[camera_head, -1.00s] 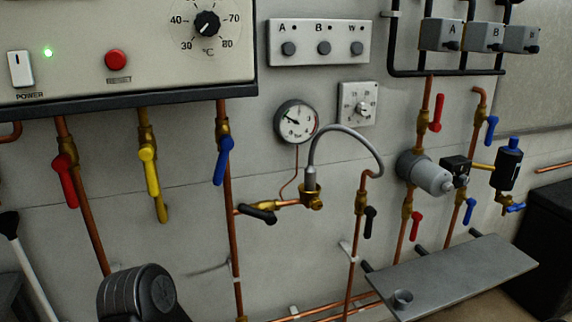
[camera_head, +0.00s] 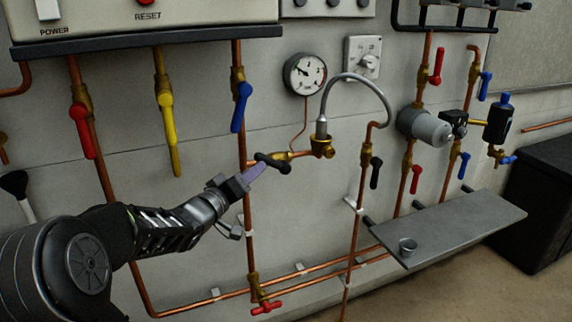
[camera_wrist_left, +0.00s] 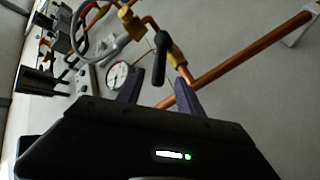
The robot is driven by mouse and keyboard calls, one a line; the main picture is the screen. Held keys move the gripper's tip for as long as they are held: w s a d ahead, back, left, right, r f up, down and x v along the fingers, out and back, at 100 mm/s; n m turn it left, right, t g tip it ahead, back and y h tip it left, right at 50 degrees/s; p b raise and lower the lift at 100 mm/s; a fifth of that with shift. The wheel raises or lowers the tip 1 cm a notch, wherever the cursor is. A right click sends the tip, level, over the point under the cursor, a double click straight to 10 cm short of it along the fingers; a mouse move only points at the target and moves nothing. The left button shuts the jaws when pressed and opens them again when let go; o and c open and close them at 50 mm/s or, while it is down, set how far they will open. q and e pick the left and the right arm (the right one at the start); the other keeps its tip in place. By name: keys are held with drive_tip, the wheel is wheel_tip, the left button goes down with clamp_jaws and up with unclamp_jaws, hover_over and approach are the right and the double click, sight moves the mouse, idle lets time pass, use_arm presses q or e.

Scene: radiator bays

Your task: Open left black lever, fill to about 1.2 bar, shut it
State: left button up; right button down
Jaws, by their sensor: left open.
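The left black lever (camera_head: 272,161) sits on a brass valve in a short copper branch under the gauge. My left gripper (camera_head: 258,171) is open, with its fingertips close to the lever's left end. In the left wrist view the lever (camera_wrist_left: 160,58) points down toward the gap between the two fingers (camera_wrist_left: 158,88); I cannot tell if they touch it. The round pressure gauge (camera_head: 304,73) has its needle pointing to the upper left; the figures are too small to read. A grey hose (camera_head: 354,77) loops from the brass fitting to the right pipe. My right gripper is out of view.
A second black lever (camera_head: 376,173) hangs on the right pipe. Blue (camera_head: 241,107), yellow (camera_head: 168,130) and red (camera_head: 83,130) levers hang left of the branch.

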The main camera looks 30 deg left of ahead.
sight(266, 161)
use_arm(q)
drive_tip(key=shift+n, duration=0.4)
drive_tip(key=shift+w, duration=0.1)
drive_tip(key=w, duration=0.7)
drive_tip(key=shift+w+a, duration=0.3)
clamp_jaws()
idle(1.2)
